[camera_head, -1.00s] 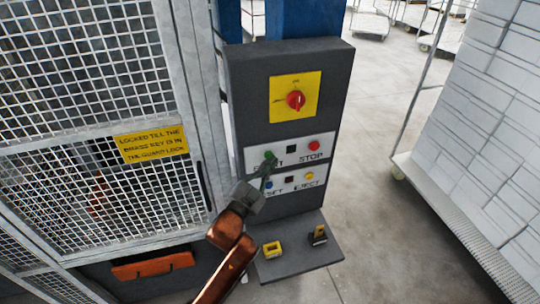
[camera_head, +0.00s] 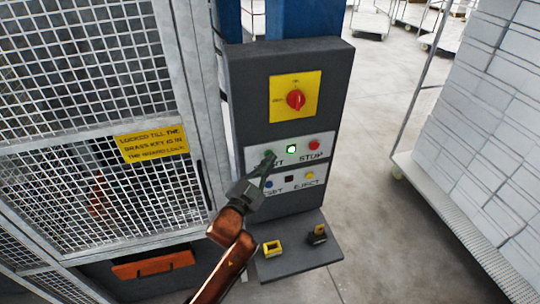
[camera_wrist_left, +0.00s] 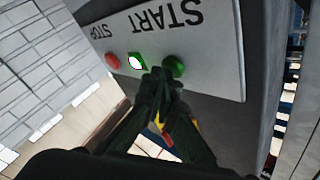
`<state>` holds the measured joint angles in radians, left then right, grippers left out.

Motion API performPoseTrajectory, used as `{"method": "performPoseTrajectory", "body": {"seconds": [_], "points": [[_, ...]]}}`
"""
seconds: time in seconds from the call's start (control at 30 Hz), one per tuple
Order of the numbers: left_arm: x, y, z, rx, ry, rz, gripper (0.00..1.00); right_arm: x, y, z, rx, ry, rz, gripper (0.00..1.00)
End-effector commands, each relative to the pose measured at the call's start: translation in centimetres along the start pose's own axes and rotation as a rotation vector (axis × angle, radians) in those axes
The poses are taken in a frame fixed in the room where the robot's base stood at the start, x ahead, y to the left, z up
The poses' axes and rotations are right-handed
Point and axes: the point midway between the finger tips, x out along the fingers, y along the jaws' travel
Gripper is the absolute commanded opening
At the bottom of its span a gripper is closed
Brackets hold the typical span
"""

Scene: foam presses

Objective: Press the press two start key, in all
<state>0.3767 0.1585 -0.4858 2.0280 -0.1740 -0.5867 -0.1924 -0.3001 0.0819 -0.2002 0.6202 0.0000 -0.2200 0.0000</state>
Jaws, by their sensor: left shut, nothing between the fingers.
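My left gripper (camera_head: 265,168) is shut and empty, with its fingertips at the green start key on the dark control box (camera_head: 338,150). My right gripper is out of view.
A red rotary switch (camera_head: 296,100) on a yellow plate is above. Reset and eject keys (camera_head: 309,175) are below. A shelf (camera_head: 298,262) under the box holds two small yellow-and-black items. A mesh guard (camera_head: 80,90) is at left, a stacked white cart (camera_head: 490,140) at right.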

Motion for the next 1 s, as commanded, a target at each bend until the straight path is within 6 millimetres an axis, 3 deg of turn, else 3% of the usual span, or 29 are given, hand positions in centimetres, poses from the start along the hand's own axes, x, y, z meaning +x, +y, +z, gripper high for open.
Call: {"method": "performPoseTrajectory", "body": {"seconds": [0.57, 1.0], "points": [[0.1, -0.1, 0.2, 0.000, -0.003, 0.000, 0.00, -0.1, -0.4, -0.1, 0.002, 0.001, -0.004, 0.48], [-1.0, 0.8, -0.6, -0.001, -0.002, 0.000, 0.00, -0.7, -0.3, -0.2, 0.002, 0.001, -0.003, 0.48]]}}
